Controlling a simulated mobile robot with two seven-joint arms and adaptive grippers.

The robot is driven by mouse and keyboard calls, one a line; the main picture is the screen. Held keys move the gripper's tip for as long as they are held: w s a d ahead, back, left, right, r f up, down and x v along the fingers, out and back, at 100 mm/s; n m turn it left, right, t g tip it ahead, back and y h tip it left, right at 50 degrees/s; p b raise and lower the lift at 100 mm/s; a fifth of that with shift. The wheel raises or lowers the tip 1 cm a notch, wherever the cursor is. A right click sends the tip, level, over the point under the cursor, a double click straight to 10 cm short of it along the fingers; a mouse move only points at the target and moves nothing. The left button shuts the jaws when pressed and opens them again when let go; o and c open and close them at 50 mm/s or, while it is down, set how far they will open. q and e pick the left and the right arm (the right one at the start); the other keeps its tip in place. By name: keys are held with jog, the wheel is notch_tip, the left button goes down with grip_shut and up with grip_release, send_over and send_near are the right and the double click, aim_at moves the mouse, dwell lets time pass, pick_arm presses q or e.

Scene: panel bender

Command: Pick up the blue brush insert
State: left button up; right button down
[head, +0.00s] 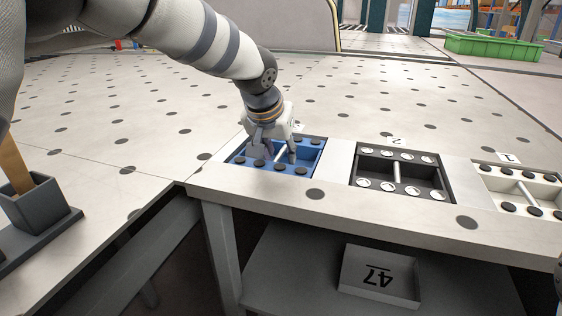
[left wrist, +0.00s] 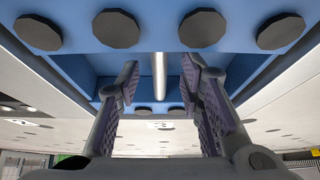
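The blue brush insert (head: 306,155) sits in the left slot of the table's front edge, with dark round pads along two sides and a light bar across its middle. My left gripper (head: 277,153) points down over it and hides part of it. The left wrist view shows the blue insert (left wrist: 250,68) close up. There the two fingers of my left gripper (left wrist: 159,78) stand apart, one on each side of the light bar (left wrist: 159,72), with visible gaps. The gripper is open and holds nothing. My right gripper does not show.
A black insert (head: 400,172) and a white insert (head: 522,188) lie in slots to the right. A grey holder (head: 38,205) stands at left. The dotted tabletop behind is mostly clear.

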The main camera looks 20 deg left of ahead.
pick_arm(q)
jog(key=shift+r, duration=0.25)
jog(key=shift+c, duration=0.5)
grip_shut()
jog(key=shift+r, duration=0.1)
